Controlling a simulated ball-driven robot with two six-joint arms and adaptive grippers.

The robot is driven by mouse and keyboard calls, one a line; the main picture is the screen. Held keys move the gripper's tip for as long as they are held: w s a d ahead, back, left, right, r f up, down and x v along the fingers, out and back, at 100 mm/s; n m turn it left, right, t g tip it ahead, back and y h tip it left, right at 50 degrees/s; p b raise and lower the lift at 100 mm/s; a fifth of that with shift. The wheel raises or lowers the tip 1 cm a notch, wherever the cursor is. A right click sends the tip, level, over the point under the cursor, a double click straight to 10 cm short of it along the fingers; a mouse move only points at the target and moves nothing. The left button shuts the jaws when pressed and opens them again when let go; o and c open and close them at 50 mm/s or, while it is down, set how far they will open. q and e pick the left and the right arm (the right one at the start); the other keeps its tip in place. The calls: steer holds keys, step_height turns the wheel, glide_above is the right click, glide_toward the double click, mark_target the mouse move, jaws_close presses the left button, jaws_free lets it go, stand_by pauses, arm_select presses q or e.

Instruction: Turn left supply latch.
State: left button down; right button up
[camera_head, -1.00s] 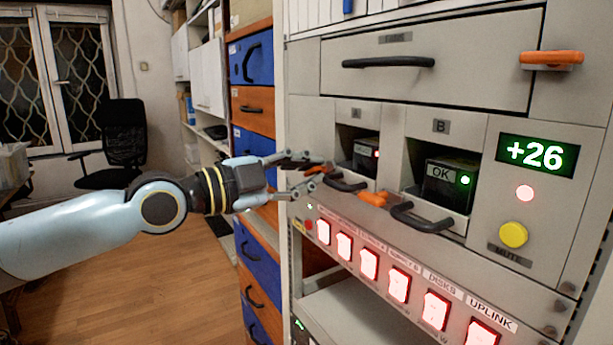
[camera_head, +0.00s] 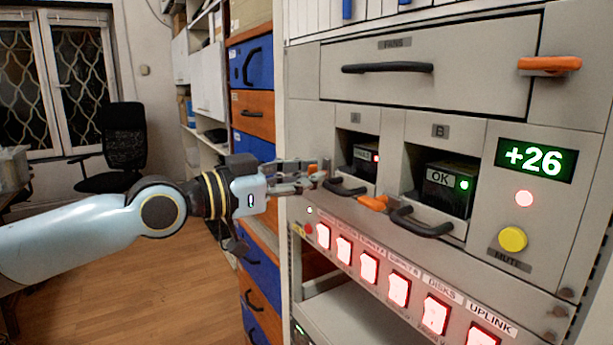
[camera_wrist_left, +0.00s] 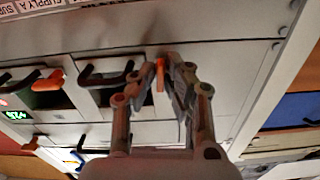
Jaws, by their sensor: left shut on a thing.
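The left supply latch is a small orange lever (camera_head: 313,171) on the rack front, left of supply bay A. My left gripper (camera_head: 316,175) reaches in from the left and is shut on it, hiding much of it. In the left wrist view the orange latch (camera_wrist_left: 160,74) shows between the fingertips (camera_wrist_left: 167,72) and stands upright in the picture. Supply module A (camera_head: 365,158) sits in its bay with a red light and a black handle (camera_head: 346,188) below. My right gripper is not in view.
A second orange latch (camera_head: 373,203) lies between the bays, close to the right. Bay B's module (camera_head: 447,187) reads OK with a green light. Lit red switches (camera_head: 370,268) line the panel below. A display (camera_head: 535,158) reads +26.

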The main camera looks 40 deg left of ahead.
arm_select(q)
steer(key=shift+r+n, duration=0.1)
steer(key=shift+n, duration=0.5)
steer(key=c, duration=1.4)
jaws_free()
steer(key=shift+c, duration=0.2)
steer(key=shift+o, duration=0.4)
steer(key=shift+a, duration=0.1)
